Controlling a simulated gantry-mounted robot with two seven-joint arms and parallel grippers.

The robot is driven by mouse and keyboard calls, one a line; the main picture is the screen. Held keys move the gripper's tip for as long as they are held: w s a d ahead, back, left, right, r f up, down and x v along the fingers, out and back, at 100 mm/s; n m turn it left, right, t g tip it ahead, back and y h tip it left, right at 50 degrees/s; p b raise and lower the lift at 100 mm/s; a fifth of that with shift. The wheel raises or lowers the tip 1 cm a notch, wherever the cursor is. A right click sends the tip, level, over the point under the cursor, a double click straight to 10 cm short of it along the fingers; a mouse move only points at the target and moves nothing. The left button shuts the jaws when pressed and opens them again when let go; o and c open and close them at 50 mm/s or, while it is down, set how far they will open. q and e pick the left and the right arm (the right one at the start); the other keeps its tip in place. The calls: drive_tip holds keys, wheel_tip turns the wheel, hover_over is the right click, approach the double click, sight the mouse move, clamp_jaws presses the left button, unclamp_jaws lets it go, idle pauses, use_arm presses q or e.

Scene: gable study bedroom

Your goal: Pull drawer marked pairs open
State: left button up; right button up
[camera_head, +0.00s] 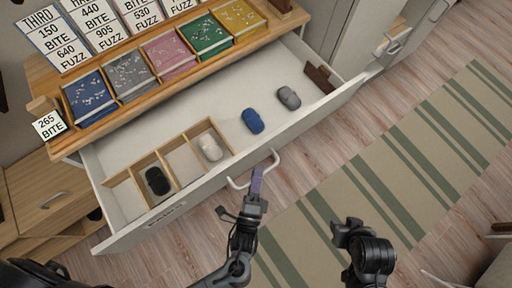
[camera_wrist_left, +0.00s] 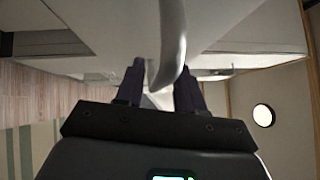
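The drawer (camera_head: 238,167) is pulled well out from under the desk top. Dark lettering on its white front is seen too steeply to read surely. Its pale curved handle (camera_head: 239,186) is on the front and shows large in the left wrist view (camera_wrist_left: 170,45). My left gripper (camera_head: 257,183) is at this handle. In the wrist view its two purple fingers lie on either side of the handle, close against it. My right gripper (camera_head: 345,232) hangs in front of the drawer over the rug, touching nothing; its finger gap cannot be made out.
Inside the drawer are a wooden divider (camera_head: 138,190), black (camera_head: 157,181), white (camera_head: 210,147), blue (camera_head: 252,121) and grey (camera_head: 289,97) rounded items. Coloured trays and cards stand on the desk above. A striped rug (camera_head: 400,190) covers open floor in front.

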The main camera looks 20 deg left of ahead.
use_arm(q)
drive_tip(key=s+d+f, duration=0.1)
drive_tip(key=s, duration=0.9)
drive_tip(key=shift+s+f+b, duration=0.25)
drive_tip(key=shift+s+b, duration=0.1)
drive_tip(key=shift+b, duration=0.05)
